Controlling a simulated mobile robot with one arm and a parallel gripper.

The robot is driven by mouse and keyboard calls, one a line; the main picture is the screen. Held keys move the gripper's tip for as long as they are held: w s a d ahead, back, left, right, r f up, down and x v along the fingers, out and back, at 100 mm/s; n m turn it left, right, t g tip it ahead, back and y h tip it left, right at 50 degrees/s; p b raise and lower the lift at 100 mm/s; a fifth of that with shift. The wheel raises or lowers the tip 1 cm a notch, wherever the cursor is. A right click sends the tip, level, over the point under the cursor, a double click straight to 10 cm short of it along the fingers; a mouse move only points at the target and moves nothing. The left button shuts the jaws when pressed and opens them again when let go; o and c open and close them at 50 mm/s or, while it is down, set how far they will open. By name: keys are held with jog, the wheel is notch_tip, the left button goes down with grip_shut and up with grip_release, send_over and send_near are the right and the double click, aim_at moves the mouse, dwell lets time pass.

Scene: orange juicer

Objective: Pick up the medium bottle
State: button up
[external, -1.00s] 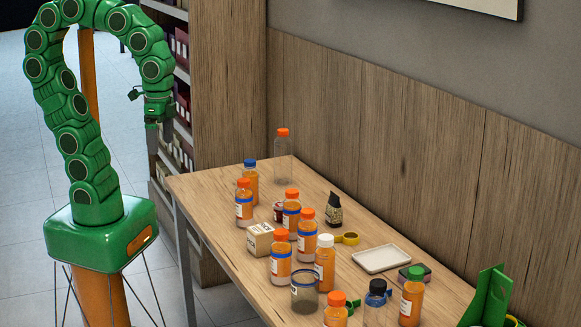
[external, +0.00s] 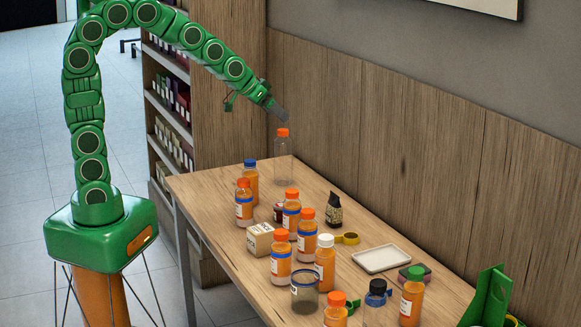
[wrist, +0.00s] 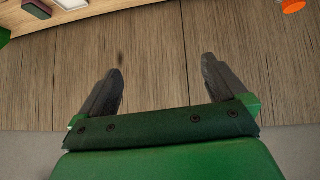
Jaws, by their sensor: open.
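Several bottles stand on the wooden table. A tall clear bottle with an orange cap (external: 283,164) is at the far end. An orange bottle with a blue cap (external: 250,180) and another with an orange cap (external: 244,203) stand nearer. Others include an orange bottle with a white cap (external: 325,263). I cannot tell for sure which one is the medium bottle. My gripper (external: 281,116) is up in the air just above the clear bottle's cap, apart from it. In the wrist view my gripper (wrist: 161,75) is open and empty. An orange cap (wrist: 292,5) shows at the upper right.
A wood-panelled wall (external: 400,170) runs behind the table (external: 215,190). The table's far left corner is bare.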

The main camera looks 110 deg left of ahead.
jog(key=s+a+n+y, duration=0.2)
jog(key=s+a+y, duration=0.1)
jog(key=a, duration=1)
jog(key=r+n+g+y, duration=0.1)
jog(key=n+g+y, duration=0.1)
jog(key=n+y, duration=0.15)
send_over(283, 149)
jog(key=s+d, duration=0.4)
jog(key=shift+y, duration=0.35)
notch_tip(283, 149, down, 24)
jog(key=shift+w+a+r, duration=0.15)
jog(key=shift+r, duration=0.1)
jog(key=shift+w+a+f, duration=0.2)
jog(key=shift+a+f, duration=0.15)
jog(key=shift+a, duration=0.1)
jog(key=shift+m, duration=0.25)
jog(key=shift+r+x, duration=0.2)
jog(key=shift+x, duration=3.15)
jog(key=c, duration=1)
jog(key=shift+a+r, duration=0.1)
jog(key=shift+c, duration=0.2)
